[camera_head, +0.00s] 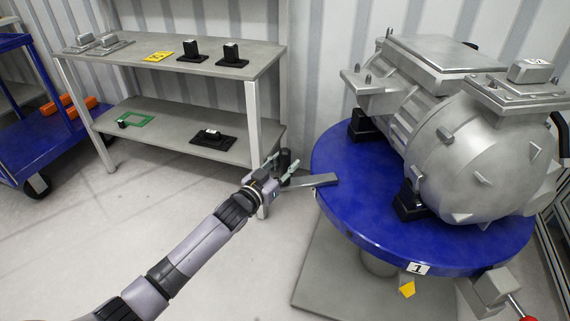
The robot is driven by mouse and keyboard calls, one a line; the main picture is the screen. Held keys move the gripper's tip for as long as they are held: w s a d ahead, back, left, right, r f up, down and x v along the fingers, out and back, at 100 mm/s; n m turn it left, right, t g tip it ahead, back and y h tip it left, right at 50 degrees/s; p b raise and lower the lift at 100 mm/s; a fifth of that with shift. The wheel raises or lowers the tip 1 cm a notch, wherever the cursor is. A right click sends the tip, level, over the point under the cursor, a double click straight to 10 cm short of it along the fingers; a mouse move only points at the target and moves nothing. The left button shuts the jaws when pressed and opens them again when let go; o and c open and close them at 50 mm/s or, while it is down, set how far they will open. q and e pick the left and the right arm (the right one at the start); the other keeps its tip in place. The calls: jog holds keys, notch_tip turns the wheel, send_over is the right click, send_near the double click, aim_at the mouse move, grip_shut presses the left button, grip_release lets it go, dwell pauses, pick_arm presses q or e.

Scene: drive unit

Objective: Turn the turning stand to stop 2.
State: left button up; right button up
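The turning stand has a round blue top (350,205) on a grey base plate (335,285). A white label "1" (419,268) on its front rim is close above a yellow pointer (407,289). A grey bar (312,181) sticks out from the left of the top, with an upright black grip (285,158) at its outer end. My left gripper (284,166) is at this grip, its fingers spread apart around it; I cannot tell whether they touch it. A grey block with a red-knobbed lever (526,318) is at the lower right. My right gripper is not in view.
A large grey drive unit (440,120) sits on black supports on the blue top. A grey shelf (150,75) with small parts stands behind on the left. A blue cart (45,150) is at the far left. Floor left of the stand is clear.

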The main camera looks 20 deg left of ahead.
pick_arm(q)
grip_shut()
dwell(0.6)
